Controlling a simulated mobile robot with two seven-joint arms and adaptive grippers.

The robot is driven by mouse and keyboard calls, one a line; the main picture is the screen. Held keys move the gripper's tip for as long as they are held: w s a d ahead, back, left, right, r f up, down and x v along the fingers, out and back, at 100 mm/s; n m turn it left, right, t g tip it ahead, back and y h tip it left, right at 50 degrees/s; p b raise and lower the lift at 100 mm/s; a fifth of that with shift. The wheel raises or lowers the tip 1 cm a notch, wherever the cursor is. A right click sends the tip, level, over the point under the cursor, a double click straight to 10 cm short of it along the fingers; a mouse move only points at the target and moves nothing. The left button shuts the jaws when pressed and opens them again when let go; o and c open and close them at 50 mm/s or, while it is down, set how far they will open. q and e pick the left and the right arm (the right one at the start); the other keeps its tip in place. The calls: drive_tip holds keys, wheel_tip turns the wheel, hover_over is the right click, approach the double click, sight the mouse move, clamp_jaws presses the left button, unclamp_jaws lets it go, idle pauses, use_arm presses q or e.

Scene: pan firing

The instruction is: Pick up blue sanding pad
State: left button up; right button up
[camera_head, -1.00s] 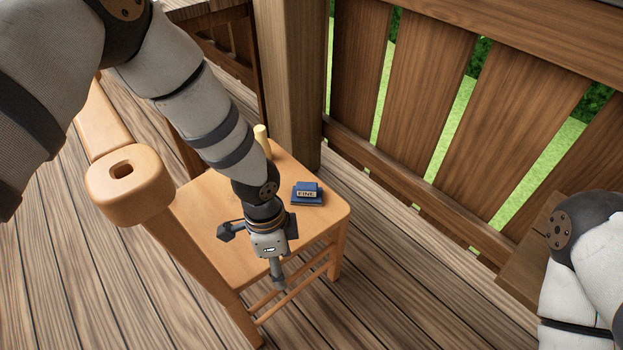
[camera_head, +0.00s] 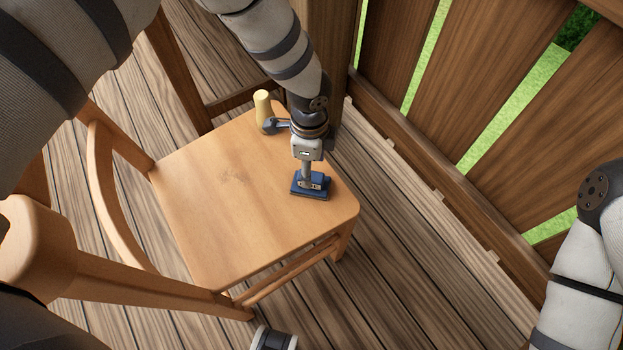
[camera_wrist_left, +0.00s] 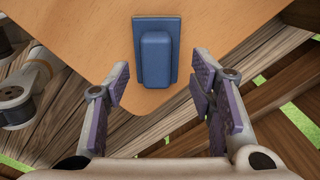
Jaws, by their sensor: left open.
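The blue sanding pad (camera_head: 297,189) lies on the wooden chair seat (camera_head: 230,200), near its right corner. It has a flat base with a raised block on top. My left gripper (camera_head: 308,172) is over the pad in the head view and partly hides it. In the left wrist view, the pad (camera_wrist_left: 155,55) lies ahead, centred between the two spread fingers of the left gripper (camera_wrist_left: 162,80), with clear space on both sides. The left gripper is open and empty.
A pale yellow tapered object (camera_head: 263,108) stands on the seat's back corner, close to my left gripper. A wooden post and railing (camera_head: 470,100) stand beyond the chair. The seat's left and middle are clear.

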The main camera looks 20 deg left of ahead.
sight(319, 190)
use_arm(q)
drive_tip(key=f, duration=0.3)
drive_tip(key=shift+s+d+f, duration=0.1)
drive_tip(key=shift+s+f, duration=0.2)
drive_tip(key=shift+w+f, duration=0.1)
drive_tip(key=shift+f, duration=0.3)
clamp_jaws()
drive_tip(key=shift+r, duration=0.1)
drive_tip(key=shift+r, duration=0.1)
